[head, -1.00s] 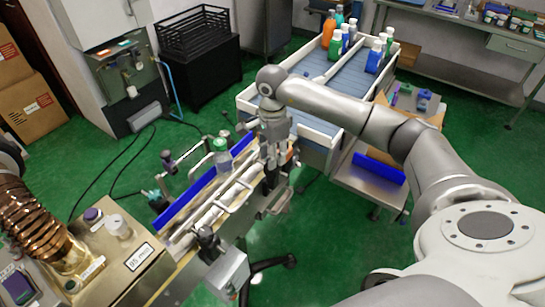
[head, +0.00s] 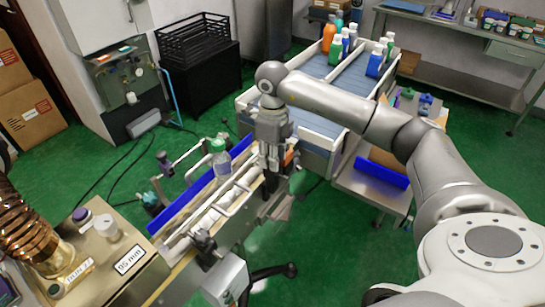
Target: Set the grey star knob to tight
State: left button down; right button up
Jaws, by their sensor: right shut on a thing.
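My right gripper (head: 269,162) points down at the right end of the narrow bottle track (head: 203,210). It is shut on a small part that its fingers mostly hide, apparently the grey star knob. The knob's setting cannot be read. A clear bottle with a green cap (head: 220,158) stands upright on the track, left of the gripper. A dark knob (head: 204,240) is on the near side of the track. My left gripper is not in view.
A metal box marked 95 mm (head: 110,265) and a copper bellows (head: 22,225) are at the lower left. A tray of bottles (head: 355,75) stands behind my right arm. A side table with a blue bin (head: 381,170) is to the right.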

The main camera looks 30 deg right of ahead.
jog(key=m, duration=0.4)
jog(key=shift+m+b, duration=0.3)
jog(key=m, duration=1.5)
jog(key=shift+m, duration=0.3)
jog(key=o, duration=1)
jog(key=shift+r, duration=0.15)
notch_tip(320, 180, up, 12)
jog(key=shift+f, duration=0.1)
